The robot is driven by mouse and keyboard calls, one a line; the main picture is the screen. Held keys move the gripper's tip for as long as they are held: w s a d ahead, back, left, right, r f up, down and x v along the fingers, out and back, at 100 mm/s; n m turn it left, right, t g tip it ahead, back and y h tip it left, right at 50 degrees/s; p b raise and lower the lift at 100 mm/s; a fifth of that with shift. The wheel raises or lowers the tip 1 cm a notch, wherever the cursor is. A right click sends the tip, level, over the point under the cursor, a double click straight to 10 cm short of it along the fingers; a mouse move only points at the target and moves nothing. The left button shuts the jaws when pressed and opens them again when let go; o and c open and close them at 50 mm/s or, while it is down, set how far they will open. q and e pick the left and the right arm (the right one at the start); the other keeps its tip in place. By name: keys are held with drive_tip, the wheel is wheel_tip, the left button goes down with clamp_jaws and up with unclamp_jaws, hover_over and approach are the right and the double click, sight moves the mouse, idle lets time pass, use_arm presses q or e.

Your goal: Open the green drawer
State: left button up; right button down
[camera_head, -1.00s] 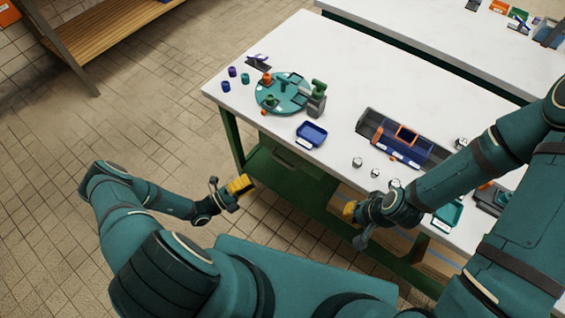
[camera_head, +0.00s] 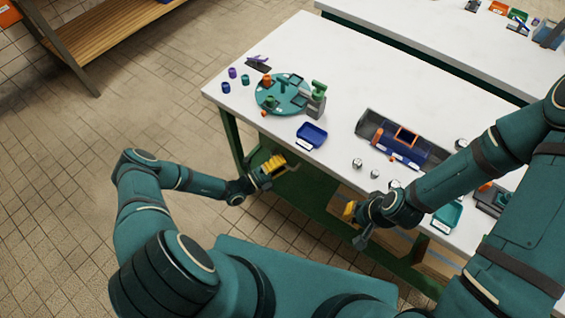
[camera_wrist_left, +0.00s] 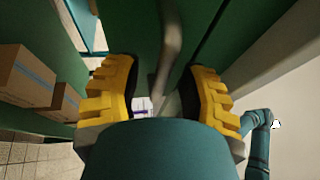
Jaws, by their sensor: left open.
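The green drawer (camera_head: 312,190) is under the front edge of the white-topped workbench and looks closed. My left gripper (camera_head: 280,165) is at the drawer front, by its upper part, and partly hides the handle. In the left wrist view, the drawer's grey bar handle (camera_wrist_left: 171,45) runs between the two yellow fingers of my left gripper (camera_wrist_left: 163,88). The fingers are apart, with a gap on each side of the bar. The green drawer front (camera_wrist_left: 130,30) lies behind it. My right gripper (camera_head: 355,222) hangs by the bench's front edge; its finger opening is unclear.
On the workbench (camera_head: 330,50) are a round teal tray (camera_head: 262,97), a blue tray (camera_head: 311,135) and a toolbox (camera_head: 420,150). Cardboard boxes (camera_wrist_left: 25,75) show left of the drawer in the left wrist view. The floor left of the bench is clear.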

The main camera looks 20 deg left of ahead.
use_arm(q)
clamp_jaws()
drive_tip(key=s+a, duration=0.3)
drive_tip(key=s, duration=0.6)
drive_tip(key=s+a, duration=0.3)
drive_tip(key=s, duration=0.6)
drive_tip(key=shift+a, duration=0.25)
unclamp_jaws()
